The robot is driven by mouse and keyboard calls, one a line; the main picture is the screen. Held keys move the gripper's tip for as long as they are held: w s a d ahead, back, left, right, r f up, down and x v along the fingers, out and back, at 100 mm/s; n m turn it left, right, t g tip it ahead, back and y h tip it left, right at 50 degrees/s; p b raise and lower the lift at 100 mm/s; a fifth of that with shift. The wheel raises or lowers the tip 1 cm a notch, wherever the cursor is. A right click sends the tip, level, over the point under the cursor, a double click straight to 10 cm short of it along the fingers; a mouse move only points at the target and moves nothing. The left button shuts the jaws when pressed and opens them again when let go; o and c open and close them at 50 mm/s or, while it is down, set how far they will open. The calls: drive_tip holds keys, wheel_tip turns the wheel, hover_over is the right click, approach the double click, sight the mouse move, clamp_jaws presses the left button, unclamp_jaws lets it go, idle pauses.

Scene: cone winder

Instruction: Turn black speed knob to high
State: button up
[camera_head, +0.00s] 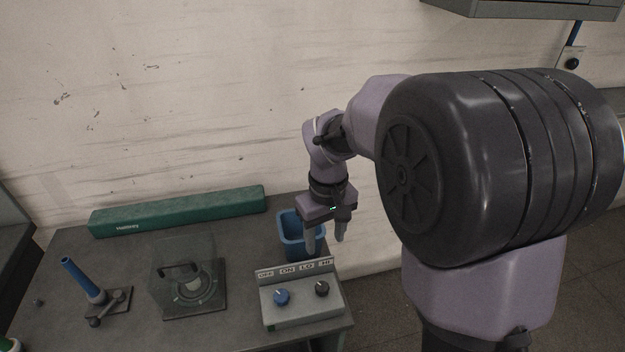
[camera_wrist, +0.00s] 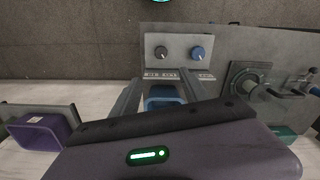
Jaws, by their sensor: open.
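The black speed knob (camera_head: 322,288) is on the right of the top of a grey control box (camera_head: 290,313). It also shows in the wrist view (camera_wrist: 161,52), beside the blue knob (camera_wrist: 198,53). In the head view the blue knob (camera_head: 281,297) is to its left. A label strip (camera_head: 295,269) behind the knobs reads OFF, ON, LO, HI. The black knob's pointer is too small to read surely. My gripper (camera_head: 325,244) is open and empty, fingers down, above and behind the box, apart from the knob.
A blue bin (camera_head: 288,231) stands behind the box, near my fingers. A clear cover with a dark handle (camera_head: 185,270) stands left of the box. Further left is a blue post on a stand (camera_head: 82,277). A long green case (camera_head: 180,210) lies at the wall.

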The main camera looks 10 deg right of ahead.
sight(322, 286)
drive_tip(key=f+b, duration=0.3)
drive_tip(key=f, duration=0.6)
drive_tip(key=f+b, duration=0.4)
drive_tip(key=f, duration=0.5)
drive_tip(key=shift+s+a, duration=0.2)
drive_tip(key=shift+r, duration=0.1)
clamp_jaws()
